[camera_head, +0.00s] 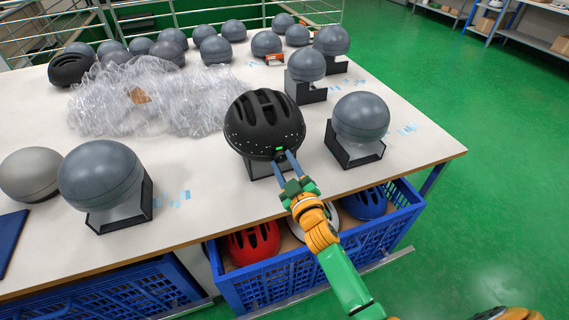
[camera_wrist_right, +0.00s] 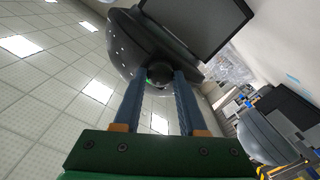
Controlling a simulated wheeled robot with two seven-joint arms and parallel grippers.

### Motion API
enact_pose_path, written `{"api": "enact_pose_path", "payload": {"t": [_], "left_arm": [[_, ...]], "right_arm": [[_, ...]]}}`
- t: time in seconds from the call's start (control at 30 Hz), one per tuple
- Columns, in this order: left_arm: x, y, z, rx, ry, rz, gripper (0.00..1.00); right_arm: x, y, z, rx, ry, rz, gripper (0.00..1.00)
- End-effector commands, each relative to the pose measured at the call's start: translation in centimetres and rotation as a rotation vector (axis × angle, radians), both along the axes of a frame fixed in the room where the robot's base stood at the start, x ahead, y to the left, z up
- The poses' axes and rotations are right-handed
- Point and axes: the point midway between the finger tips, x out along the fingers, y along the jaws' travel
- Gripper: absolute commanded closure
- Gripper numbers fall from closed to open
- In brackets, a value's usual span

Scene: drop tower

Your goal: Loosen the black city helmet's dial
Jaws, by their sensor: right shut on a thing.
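The black city helmet (camera_head: 264,118) sits on a dark stand near the table's front edge, its vents facing up and a row of small pale dots along its rim. A small green mark (camera_head: 280,150) shows at its lower rim, facing me. My right gripper (camera_head: 285,157) reaches up to that rim from the front. In the right wrist view, the round dark dial (camera_wrist_right: 160,73) lies between the two blue fingertips, and the gripper is shut on it. The helmet shell (camera_wrist_right: 126,45) is just beyond the fingers. My left gripper is not in view.
Grey headforms on stands flank the helmet at left (camera_head: 100,172) and right (camera_head: 361,116). Clear plastic wrap (camera_head: 150,98) lies behind it. Several more spheres stand at the back. A blue crate (camera_head: 300,275) with red, white and blue helmets is below the table edge.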

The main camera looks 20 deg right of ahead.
Motion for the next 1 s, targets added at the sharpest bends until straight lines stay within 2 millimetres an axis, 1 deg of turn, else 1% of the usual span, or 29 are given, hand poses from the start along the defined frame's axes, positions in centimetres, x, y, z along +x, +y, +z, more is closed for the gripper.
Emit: {"api": "enact_pose_path", "payload": {"t": [1.0], "left_arm": [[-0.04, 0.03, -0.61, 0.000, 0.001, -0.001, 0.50]], "right_arm": [[0.02, 0.04, 0.02, -0.964, -0.035, -0.004, 1.00]]}}
